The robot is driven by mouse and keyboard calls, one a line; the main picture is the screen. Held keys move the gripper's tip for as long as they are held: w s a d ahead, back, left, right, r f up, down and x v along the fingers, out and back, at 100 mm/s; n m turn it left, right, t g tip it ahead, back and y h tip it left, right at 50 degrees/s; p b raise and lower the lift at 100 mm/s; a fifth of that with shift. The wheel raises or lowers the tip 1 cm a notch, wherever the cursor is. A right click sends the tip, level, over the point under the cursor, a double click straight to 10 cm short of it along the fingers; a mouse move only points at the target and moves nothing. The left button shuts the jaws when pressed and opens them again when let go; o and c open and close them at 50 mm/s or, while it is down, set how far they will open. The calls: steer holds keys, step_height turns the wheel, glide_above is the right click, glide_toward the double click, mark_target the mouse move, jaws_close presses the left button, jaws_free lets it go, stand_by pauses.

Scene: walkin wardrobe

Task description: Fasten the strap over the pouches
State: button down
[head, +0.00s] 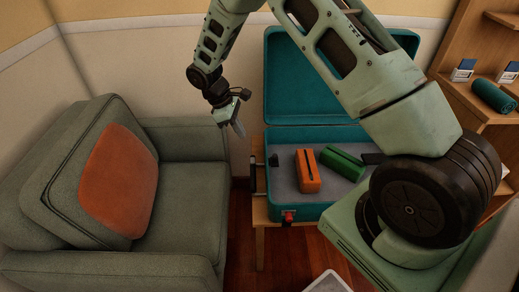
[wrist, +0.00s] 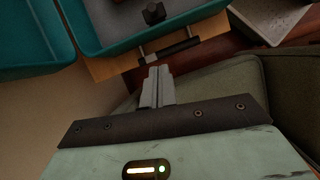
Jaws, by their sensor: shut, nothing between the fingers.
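An open teal suitcase (head: 340,133) holds an orange pouch (head: 307,171) and a green pouch (head: 342,163), each with a dark stripe along its top. A small black piece (head: 273,160) is at the left inner wall, and another dark piece (head: 372,158) is right of the green pouch, partly hidden by my arm. I cannot tell which is the strap; no band crosses the pouches. My gripper (head: 239,128) is shut and empty, left of the case and above its rim. In the wrist view its fingers (wrist: 158,85) point toward the case's side handle (wrist: 170,50).
The suitcase stands on a wooden bench (head: 260,212), its raised lid (head: 310,80) behind. A grey armchair (head: 190,200) with an orange cushion (head: 118,180) is at left. Wooden shelves (head: 470,95) stand at right. My arm covers part of the case's right side.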

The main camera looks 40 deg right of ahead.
mark_target(275, 159)
steer(key=x, duration=1)
steer(key=shift+s+b, duration=0.1)
steer(key=shift+b, duration=0.3)
steer(key=s+d, duration=0.2)
steer(key=d, duration=0.1)
steer(key=shift+s+r, duration=0.15)
steer(key=shift+s, duration=0.2)
